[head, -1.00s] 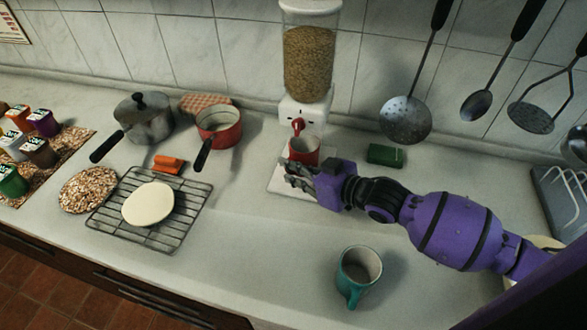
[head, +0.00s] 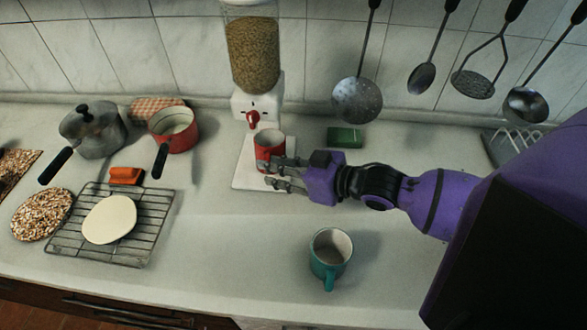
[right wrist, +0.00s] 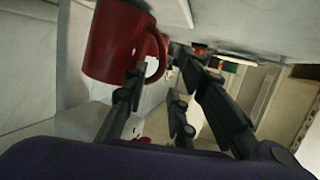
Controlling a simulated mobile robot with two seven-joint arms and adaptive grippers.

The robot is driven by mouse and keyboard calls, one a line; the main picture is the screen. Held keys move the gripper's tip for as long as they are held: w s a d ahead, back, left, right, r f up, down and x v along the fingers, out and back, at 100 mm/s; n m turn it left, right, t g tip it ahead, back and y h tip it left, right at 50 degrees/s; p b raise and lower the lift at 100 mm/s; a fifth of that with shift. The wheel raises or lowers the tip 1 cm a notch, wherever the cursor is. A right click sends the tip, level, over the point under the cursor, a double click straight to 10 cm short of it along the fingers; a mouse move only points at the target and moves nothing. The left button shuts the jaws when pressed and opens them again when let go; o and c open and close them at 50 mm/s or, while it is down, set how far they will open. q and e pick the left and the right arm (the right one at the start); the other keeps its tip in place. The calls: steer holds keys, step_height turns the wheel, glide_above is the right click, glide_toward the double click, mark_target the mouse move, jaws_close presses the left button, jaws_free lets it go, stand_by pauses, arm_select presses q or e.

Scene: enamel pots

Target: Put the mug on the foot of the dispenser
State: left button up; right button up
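The red mug (head: 268,144) stands upright on the white foot (head: 250,177) of the dispenser (head: 254,60), below and slightly right of its red spout (head: 252,119). My right gripper (head: 268,172) is at the near right side of the mug, its fingers spread apart with nothing between them. In the right wrist view the red mug (right wrist: 115,42) is at the upper left, with its handle towards the fingers; one finger overlaps the handle's edge, and I cannot tell if they touch. My left gripper is not in view.
A teal mug (head: 330,255) stands on the near counter. A green block (head: 345,137) lies behind my right arm. At left are a red pot (head: 172,130), a grey lidded pot (head: 92,130) and a wire rack (head: 150,215). Utensils hang on the wall.

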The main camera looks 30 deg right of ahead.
steer(key=v, duration=0.5)
steer(key=shift+s+d+r, duration=0.1)
steer(key=shift+s, duration=0.1)
stand_by(0.3)
